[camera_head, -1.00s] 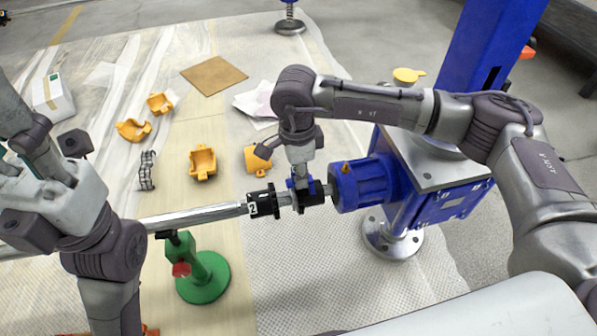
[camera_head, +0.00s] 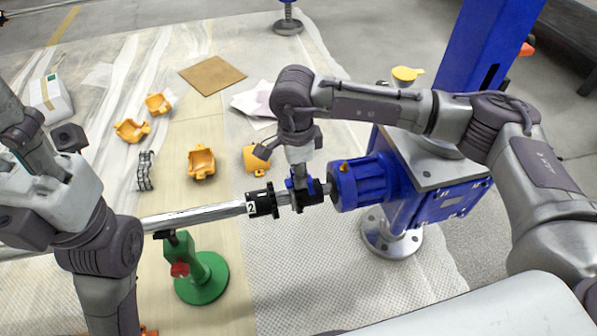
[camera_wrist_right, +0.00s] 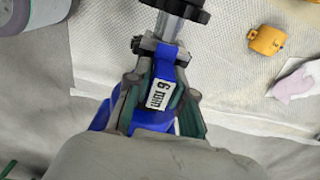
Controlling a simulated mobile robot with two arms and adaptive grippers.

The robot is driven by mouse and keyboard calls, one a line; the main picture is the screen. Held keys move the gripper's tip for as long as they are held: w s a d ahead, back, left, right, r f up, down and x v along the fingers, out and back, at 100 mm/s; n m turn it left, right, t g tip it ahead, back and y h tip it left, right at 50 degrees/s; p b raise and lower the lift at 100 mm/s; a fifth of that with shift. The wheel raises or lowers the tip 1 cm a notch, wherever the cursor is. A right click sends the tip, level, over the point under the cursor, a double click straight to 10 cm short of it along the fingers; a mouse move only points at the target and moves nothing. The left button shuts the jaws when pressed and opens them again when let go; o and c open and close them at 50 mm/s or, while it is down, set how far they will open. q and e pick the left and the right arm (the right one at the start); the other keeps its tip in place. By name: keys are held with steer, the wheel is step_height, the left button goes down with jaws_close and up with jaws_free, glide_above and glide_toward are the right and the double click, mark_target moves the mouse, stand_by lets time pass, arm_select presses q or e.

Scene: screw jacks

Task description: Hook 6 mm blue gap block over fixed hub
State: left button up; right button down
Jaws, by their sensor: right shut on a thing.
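My right gripper (camera_head: 297,182) is shut on the blue gap block (camera_wrist_right: 168,78), whose white label reads 6 mm upside down in the right wrist view. The block is at the black fixed hub (camera_head: 312,190), beside the blue motor (camera_head: 362,184). The gripper hides part of the hub, so I cannot tell whether the block is fully seated over it. Left of it, a black hub marked 2 (camera_head: 262,203) sits on the silver shaft (camera_head: 195,216).
A green stand (camera_head: 204,278) with a red knob is under the shaft. Several orange parts, such as one orange clamp (camera_head: 202,162), and a brown board (camera_head: 212,75) lie on the floor sheet. A blue column (camera_head: 490,50) rises behind the motor.

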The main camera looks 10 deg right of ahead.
steer(key=c, duration=0.9)
jaws_free()
steer(key=r, duration=1.2)
steer(key=shift+a, duration=0.25)
